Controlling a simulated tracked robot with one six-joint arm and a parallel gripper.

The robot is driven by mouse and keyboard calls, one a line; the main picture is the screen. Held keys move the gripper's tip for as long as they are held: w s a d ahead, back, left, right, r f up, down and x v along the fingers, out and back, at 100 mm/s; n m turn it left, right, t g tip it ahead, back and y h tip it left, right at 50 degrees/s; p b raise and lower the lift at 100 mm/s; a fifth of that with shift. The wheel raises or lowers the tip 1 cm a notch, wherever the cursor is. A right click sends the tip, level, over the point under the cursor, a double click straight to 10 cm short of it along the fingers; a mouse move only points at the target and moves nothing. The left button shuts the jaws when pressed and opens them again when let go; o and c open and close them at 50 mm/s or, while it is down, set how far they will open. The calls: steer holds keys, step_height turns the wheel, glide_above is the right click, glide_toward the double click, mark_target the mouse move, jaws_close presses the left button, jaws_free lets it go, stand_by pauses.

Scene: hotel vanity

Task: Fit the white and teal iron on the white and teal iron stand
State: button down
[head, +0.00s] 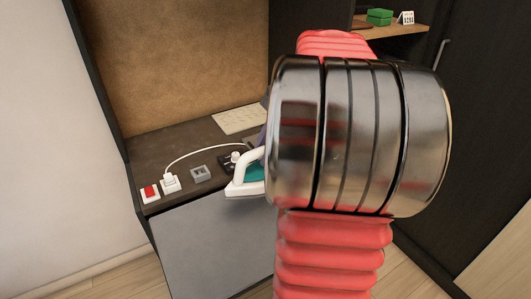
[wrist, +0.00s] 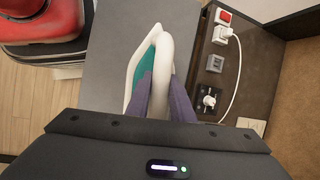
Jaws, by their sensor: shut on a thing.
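The white and teal iron (wrist: 147,62) is between the purple fingers of my gripper (wrist: 158,88) in the wrist view. The fingers are shut on its white handle. In the head view the iron's white handle (head: 250,162) and some teal show left of my arm, by the counter's front edge. The iron appears held in front of the grey panel, apart from the counter top. My arm hides the rest of the iron and most of my gripper. I cannot make out the iron stand in either view; it may be hidden behind my arm.
The dark counter (head: 187,146) holds a red switch (head: 150,191), a white plug with a cable (head: 170,183), a grey socket block (head: 201,173) and a black plate with a white knob (wrist: 208,100). A pale sheet (head: 238,119) lies at the back. A grey panel (head: 210,245) fronts the counter.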

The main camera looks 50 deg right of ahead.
steer(key=shift+w+r, duration=0.1)
stand_by(0.3)
steer(key=w+d+f+m+t+h, duration=0.1)
steer(key=w+d+m, duration=0.4)
steer(key=w+d, duration=1.3)
steer(key=w+f+h, duration=0.1)
steer(key=w, duration=0.2)
steer(key=shift+w+f+t, duration=0.15)
steer(key=shift+f+t, duration=0.15)
steer(key=shift+f, duration=0.1)
